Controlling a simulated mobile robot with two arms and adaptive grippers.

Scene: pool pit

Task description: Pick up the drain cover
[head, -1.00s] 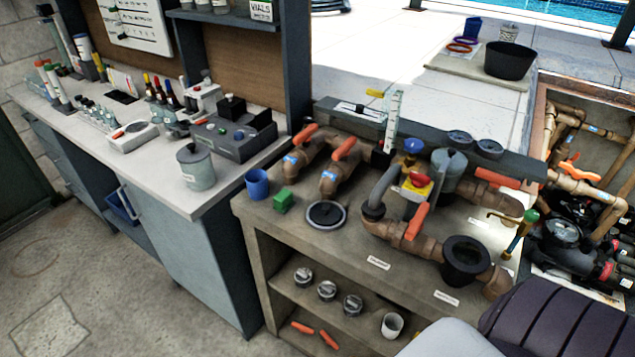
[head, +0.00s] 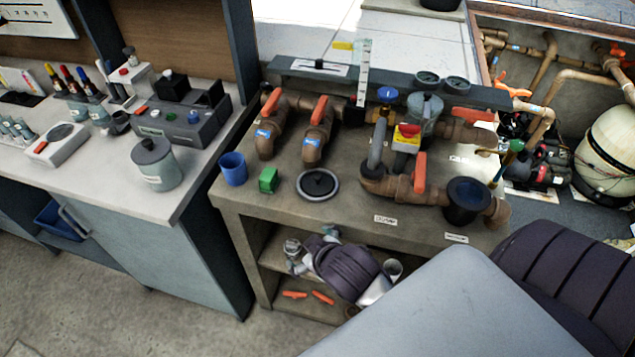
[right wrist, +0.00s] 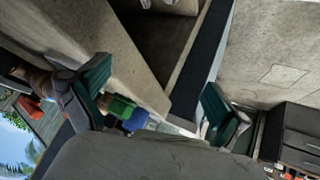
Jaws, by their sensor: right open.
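The drain cover appears to be the round black disc with a grey rim and a small centre knob (head: 317,184). It lies flat on the bench top near its front edge, right of a green block (head: 268,180). My right gripper (head: 311,243) is open and empty, below and in front of the disc, by the bench's open shelves. In the right wrist view its two fingers (right wrist: 156,98) are spread wide. The green block (right wrist: 120,106) and a blue cup (right wrist: 135,121) show beyond them; I cannot make out the disc there. My left gripper is not in view.
The blue cup (head: 233,168) stands left of the block. Brown pipes with orange handles (head: 313,140) rise behind the disc. A dark open fitting (head: 467,200) is at the right. A counter (head: 110,185) with a lidded grey pot (head: 157,164) adjoins on the left.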

